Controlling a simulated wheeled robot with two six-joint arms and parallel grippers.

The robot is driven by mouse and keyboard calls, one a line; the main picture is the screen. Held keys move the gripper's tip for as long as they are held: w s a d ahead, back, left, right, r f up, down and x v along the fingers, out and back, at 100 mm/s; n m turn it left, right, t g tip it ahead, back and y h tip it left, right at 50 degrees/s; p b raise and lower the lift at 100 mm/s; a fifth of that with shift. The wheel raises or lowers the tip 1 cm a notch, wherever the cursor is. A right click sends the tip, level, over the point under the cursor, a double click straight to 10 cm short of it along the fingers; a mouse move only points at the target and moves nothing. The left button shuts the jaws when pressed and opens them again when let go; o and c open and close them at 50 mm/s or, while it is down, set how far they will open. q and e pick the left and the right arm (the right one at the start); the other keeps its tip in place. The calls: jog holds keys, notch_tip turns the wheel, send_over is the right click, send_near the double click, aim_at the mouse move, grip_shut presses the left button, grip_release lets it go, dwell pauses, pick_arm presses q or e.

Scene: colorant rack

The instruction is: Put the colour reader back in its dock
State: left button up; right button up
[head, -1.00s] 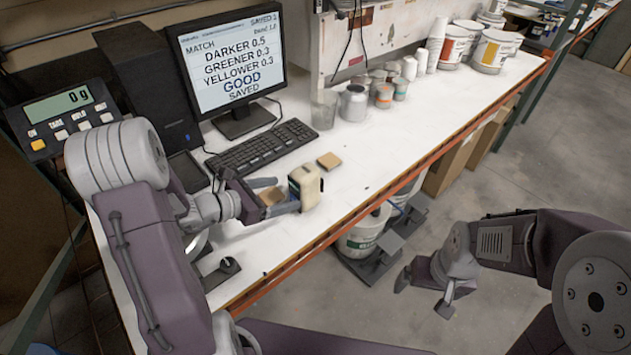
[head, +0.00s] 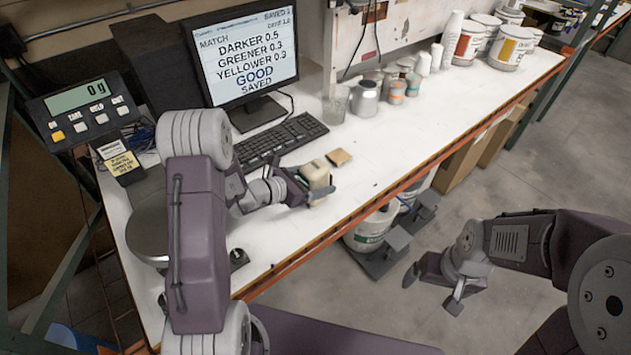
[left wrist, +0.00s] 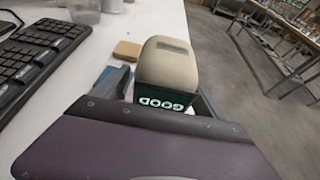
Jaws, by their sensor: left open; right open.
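The colour reader (head: 316,175) is a cream block near the front edge of the white bench. In the left wrist view the reader (left wrist: 165,62) shows a rounded top and a dark screen reading GOOD. My left gripper (head: 308,192) is open, its fingers on either side of the reader; contact cannot be told. In the left wrist view my left gripper (left wrist: 163,95) partly hides the reader's lower part. My right gripper (head: 431,290) is open and empty, out over the floor. I cannot make out the dock with certainty.
A tan square (head: 338,157) lies just behind the reader. The keyboard (head: 277,140) and monitor (head: 245,60) stand behind my left arm. A black box with labels (head: 120,163) sits by the scale display (head: 88,108). Cans and cups (head: 366,98) stand farther back.

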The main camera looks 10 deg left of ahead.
aim_at(315, 170)
pick_arm(q)
jog(key=shift+a, duration=0.1)
jog(key=shift+c, duration=0.3)
jog(key=shift+s, duration=0.1)
jog(key=c, duration=0.6)
grip_shut()
jog(key=shift+r, duration=0.1)
jog(key=shift+r, duration=0.5)
notch_tip(315, 170, up, 3)
jog(key=shift+f, duration=0.15)
jog(key=d+r+b, duration=0.1)
jog(key=d+r, duration=0.2)
jog(key=d, duration=0.3)
jog(key=w+d+r+b, duration=0.1)
jog(key=d+r, duration=0.3)
jog(key=d, duration=0.1)
jog(key=shift+w+d+r, duration=0.15)
jog(key=shift+d, duration=0.2)
